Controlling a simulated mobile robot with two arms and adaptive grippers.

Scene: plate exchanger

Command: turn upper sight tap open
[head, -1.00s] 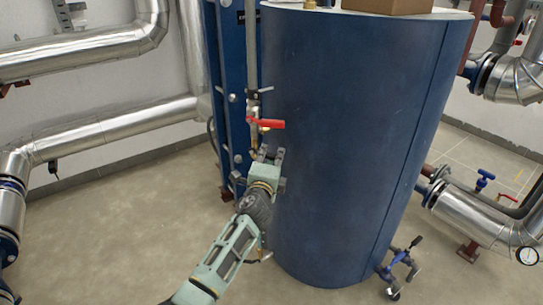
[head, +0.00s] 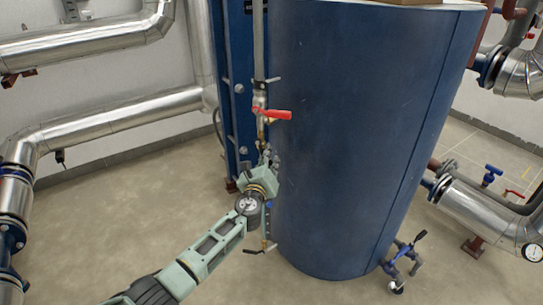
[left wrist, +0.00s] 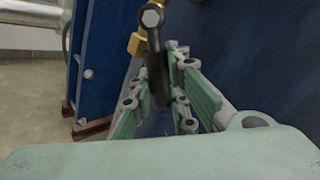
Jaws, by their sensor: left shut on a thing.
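The upper sight tap has a black lever (left wrist: 158,80) hanging down from a hex nut, with a brass fitting (left wrist: 136,44) beside it in the left wrist view. My left gripper (left wrist: 163,98) has its green-padded fingers on both sides of this lever and is shut on it. In the head view, my left gripper (head: 266,162) is at the left edge of the blue tank (head: 345,140), just below a red-handled valve (head: 277,114). It hides most of the tap there. My right gripper is not in view.
A blue frame (head: 232,90) stands close behind and left of the tap. A lower small tap with a black lever (head: 254,250) is below my gripper. Silver pipes (head: 110,120) run along the left wall. The floor at left is clear.

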